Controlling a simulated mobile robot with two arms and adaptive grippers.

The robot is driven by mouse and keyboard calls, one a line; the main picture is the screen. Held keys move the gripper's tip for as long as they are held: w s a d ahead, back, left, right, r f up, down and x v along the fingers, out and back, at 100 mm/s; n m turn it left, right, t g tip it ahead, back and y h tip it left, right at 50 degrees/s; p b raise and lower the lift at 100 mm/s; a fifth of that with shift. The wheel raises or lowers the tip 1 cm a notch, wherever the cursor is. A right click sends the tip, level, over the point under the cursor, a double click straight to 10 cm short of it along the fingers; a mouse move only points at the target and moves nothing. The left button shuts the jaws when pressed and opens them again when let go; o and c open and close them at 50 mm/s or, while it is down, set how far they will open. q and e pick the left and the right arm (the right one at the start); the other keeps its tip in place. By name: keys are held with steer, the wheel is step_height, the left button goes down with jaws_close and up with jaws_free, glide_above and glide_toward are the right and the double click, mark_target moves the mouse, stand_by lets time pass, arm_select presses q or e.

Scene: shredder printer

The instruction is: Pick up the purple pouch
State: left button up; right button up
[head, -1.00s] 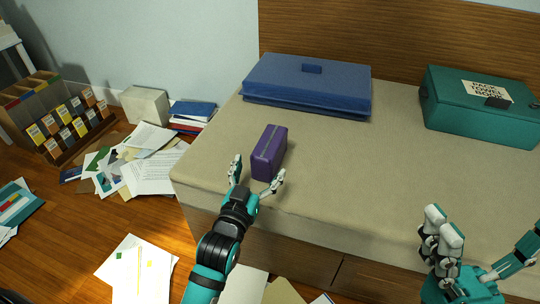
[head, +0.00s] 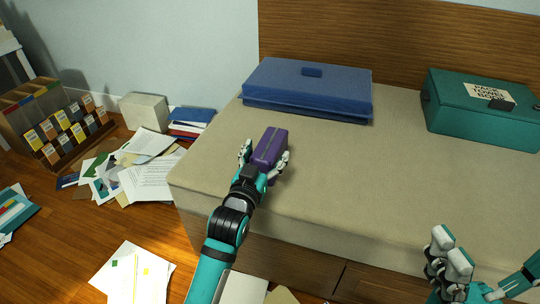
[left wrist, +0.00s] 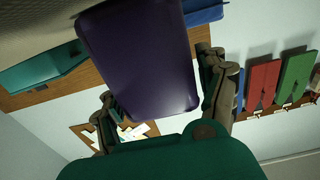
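The purple pouch (head: 270,146) stands on the beige bed top near its front left edge. My left gripper (head: 265,157) is around its near end, one finger on each side. In the left wrist view the pouch (left wrist: 140,55) fills the space between the fingers (left wrist: 160,98); they look spread, and I cannot tell whether either touches it. The pouch still appears to rest on the bed. My right gripper (head: 478,270) is at the bottom right, fingers spread, empty, and partly cut off by the frame edge.
A blue case (head: 308,90) lies behind the pouch. A teal box (head: 480,118) with a label sits at the right. Papers (head: 150,172) and a rack of small boxes (head: 65,132) are on the floor at left. The bed's middle is clear.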

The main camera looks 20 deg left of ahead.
arm_select(q)
steer(key=c, duration=1)
